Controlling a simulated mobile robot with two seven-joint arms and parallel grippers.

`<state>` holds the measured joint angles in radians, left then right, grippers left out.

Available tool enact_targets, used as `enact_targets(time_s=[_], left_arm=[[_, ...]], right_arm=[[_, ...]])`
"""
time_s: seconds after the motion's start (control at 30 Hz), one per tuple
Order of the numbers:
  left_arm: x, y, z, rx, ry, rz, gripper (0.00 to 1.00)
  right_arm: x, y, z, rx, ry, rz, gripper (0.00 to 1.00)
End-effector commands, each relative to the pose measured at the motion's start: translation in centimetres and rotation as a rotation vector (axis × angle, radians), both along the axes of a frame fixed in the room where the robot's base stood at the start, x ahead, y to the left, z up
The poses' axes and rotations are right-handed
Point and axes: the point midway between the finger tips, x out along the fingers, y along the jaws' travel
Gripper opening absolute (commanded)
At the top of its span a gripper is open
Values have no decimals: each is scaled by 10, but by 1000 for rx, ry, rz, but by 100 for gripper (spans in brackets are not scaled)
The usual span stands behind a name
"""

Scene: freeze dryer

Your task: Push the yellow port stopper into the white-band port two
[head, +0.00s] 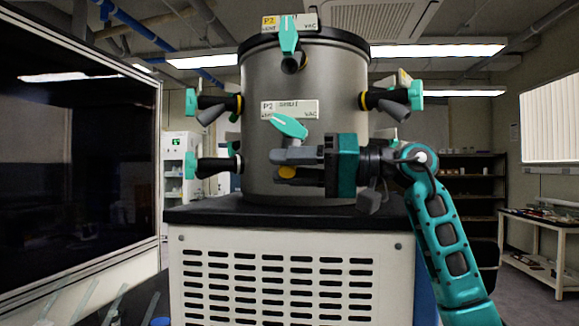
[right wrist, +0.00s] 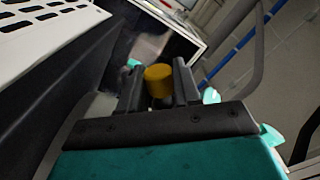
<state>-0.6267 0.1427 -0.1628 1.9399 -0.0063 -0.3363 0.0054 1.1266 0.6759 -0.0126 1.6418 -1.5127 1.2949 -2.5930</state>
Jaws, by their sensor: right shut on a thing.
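My right gripper (head: 285,168) comes in from the right, in front of the drum's lower middle, and is shut on the yellow stopper (head: 287,172). In the right wrist view the yellow stopper (right wrist: 158,82) sits between the two dark fingers of my right gripper (right wrist: 160,84). The lower front label with a white patch and "P2" (head: 268,107) is on the steel drum (head: 260,75). A turquoise valve handle (head: 289,126) sits just below it. The port mouth under this handle is hidden behind the gripper; I cannot tell whether the stopper touches it. My left gripper is out of view.
A yellow-marked P2 label (head: 270,21) and handle (head: 288,38) sit above. Side ports with turquoise handles (head: 416,95) stick out from the drum. The drum stands on a black-topped white cabinet (head: 290,285). A large dark panel (head: 75,150) stands at left.

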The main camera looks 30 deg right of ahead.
Motion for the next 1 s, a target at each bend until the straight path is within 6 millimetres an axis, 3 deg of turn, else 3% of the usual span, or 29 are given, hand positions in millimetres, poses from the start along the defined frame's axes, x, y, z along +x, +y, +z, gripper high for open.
enact_targets(time_s=[0.77, 0.8, 1.0], left_arm=[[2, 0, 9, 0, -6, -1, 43], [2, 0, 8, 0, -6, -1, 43], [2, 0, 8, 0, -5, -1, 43]], right_arm=[[6, -6, 9, 6, -7, -7, 0], [5, -6, 8, 6, -7, -7, 36], [5, -6, 9, 6, -7, -5, 55]])
